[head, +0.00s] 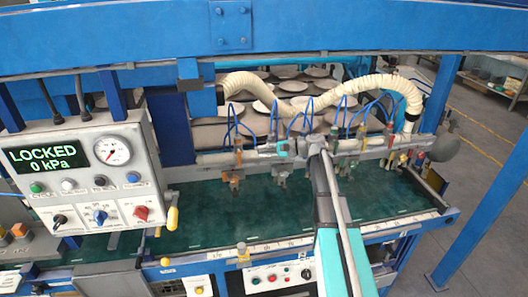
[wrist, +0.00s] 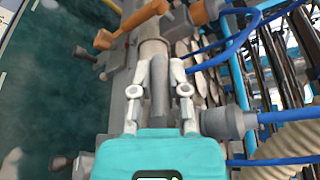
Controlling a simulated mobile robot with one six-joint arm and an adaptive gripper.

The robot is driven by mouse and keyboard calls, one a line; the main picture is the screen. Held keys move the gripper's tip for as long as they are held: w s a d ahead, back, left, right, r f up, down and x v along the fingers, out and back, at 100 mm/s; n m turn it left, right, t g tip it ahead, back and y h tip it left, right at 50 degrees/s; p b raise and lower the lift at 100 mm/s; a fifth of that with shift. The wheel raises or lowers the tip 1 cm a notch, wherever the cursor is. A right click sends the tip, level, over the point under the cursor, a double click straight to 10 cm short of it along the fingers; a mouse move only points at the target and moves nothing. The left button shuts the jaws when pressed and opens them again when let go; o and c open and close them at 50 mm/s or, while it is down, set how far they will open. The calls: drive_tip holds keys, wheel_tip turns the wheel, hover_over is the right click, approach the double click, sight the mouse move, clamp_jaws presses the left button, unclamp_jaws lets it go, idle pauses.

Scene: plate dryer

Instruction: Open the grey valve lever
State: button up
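My gripper (wrist: 161,68) has a teal body and two pale grey fingers. It reaches down to the grey pipe with valves (head: 210,159), near the middle of its length in the head view. In the wrist view a dark grey upright bar (wrist: 160,95) stands between the fingers and nearly fills the gap. It looks like the grey valve lever, but whether the fingers press on it is unclear.
Orange levers (wrist: 130,27) stand along the pipe close by. Blue hoses (wrist: 222,45) and a ribbed cream hose (head: 350,85) run behind it. A control panel (head: 85,170) at left reads LOCKED, 0 kPa. The green mat (head: 205,215) in front is mostly clear.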

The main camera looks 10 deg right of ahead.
clamp_jaws()
drive_tip(key=shift+r+p, duration=0.1)
drive_tip(key=shift+p, duration=0.25)
drive_tip(key=shift+h+p, duration=1)
drive_tip(key=shift+p, duration=0.05)
drive_tip(key=shift+f+n+h+p, duration=0.45)
drive_tip(key=shift+h+p, duration=0.35)
drive_tip(key=shift+p, duration=0.1)
drive_tip(key=shift+d+f+g+h, duration=0.15)
drive_tip(key=shift+f+g+h, duration=0.15)
drive_tip(key=shift+h, duration=0.1)
